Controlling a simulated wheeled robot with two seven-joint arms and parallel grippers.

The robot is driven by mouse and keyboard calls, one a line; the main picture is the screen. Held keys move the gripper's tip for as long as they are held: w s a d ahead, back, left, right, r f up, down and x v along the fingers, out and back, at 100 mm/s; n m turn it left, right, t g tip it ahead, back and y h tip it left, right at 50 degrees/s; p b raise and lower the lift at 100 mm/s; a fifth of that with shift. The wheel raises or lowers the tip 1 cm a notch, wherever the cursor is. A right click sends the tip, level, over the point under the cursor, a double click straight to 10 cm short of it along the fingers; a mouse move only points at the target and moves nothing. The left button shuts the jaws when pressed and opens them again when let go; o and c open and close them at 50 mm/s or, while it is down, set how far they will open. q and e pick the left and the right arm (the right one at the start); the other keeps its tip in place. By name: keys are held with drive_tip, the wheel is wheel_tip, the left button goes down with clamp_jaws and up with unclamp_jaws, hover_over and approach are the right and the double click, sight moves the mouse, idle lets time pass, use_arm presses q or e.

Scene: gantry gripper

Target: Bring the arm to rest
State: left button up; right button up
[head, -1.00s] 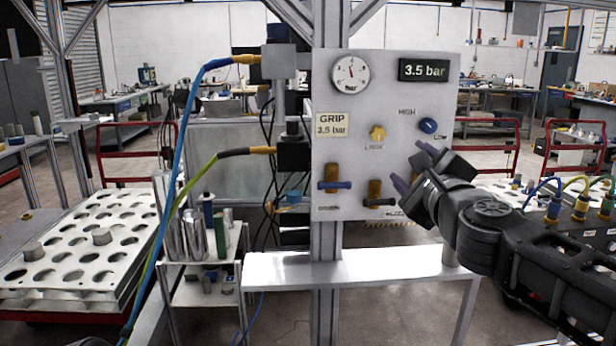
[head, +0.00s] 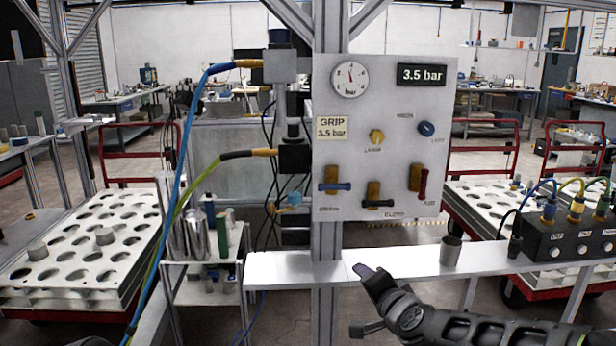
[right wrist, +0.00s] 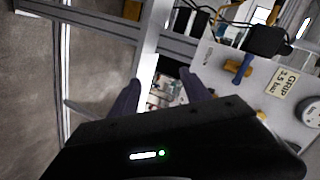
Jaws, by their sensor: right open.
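My right gripper (head: 362,300) is low in the head view, in front of the white shelf and below the control panel (head: 335,205). Its jaws are open and empty. In the right wrist view its two dark fingers (right wrist: 160,90) are spread, with nothing between them, and the panel's lower part shows beyond. It touches nothing that I can see. The panel carries a blue lever (head: 335,187) and a black lever (head: 379,203) lying level. A red lever (head: 422,185) stands upright. The display (head: 421,75) reads 3.5 bar. My left gripper is not in view.
The white shelf (head: 400,264) crosses below the panel, with a metal cup (head: 450,250) on it. A black connector box (head: 570,240) with cables stands at right. Blue and green hoses (head: 172,170) hang at left. A perforated tray (head: 75,262) is on the left cart.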

drive_tip(key=s+a+f+n+g+p, duration=0.15)
drive_tip(key=s+f, duration=0.25)
drive_tip(key=f, duration=0.5)
drive_tip(key=s+a+f+n+g+y, duration=0.1)
drive_tip(key=s+f+n+g, duration=0.25)
drive_tip(key=f, duration=0.45)
drive_tip(key=s+a+f+n+g+p, duration=0.1)
drive_tip(key=s+f+n, duration=0.1)
drive_tip(key=s+f, duration=0.5)
drive_tip(key=s+a+f+n+g+p, duration=0.1)
drive_tip(key=s+f+g, duration=0.2)
drive_tip(key=s+f, duration=0.5)
drive_tip(key=s+a+f+g+p, duration=0.1)
drive_tip(key=s+f+g, duration=0.3)
drive_tip(key=s+f, duration=0.4)
drive_tip(key=s, duration=0.5)
drive_tip(key=shift+n+y+p, duration=0.3)
drive_tip(key=shift+n+y, duration=0.1)
